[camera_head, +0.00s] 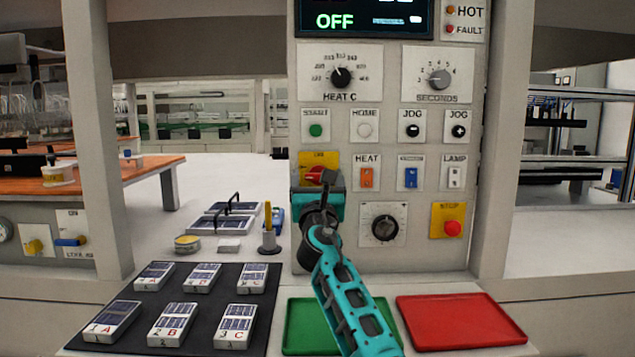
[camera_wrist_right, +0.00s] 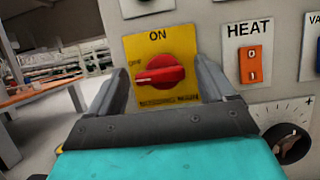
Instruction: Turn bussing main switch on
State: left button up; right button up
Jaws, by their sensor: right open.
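The bussing main switch is a red rotary knob (camera_head: 315,174) on a yellow plate (camera_head: 322,157) on the panel's left side. In the right wrist view, the knob (camera_wrist_right: 160,76) has its handle lying level, with its end towards the OFF mark at left; ON is printed above. My right gripper (camera_head: 322,184) is in front of the switch and hides its lower part. In the wrist view its open fingers (camera_wrist_right: 162,68) stand to the left and right of the knob, with nothing visibly gripped. I cannot tell contact. My left gripper is not in view.
The panel display (camera_head: 362,19) reads OFF. An orange HEAT rocker (camera_head: 366,178) sits right of the switch and a dial (camera_head: 385,228) is below it. A red stop button (camera_head: 453,228) is farther right. Green (camera_head: 300,325) and red (camera_head: 460,320) trays lie below.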

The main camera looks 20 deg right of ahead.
jog(key=c, duration=1.1)
jog(key=shift+o, duration=0.2)
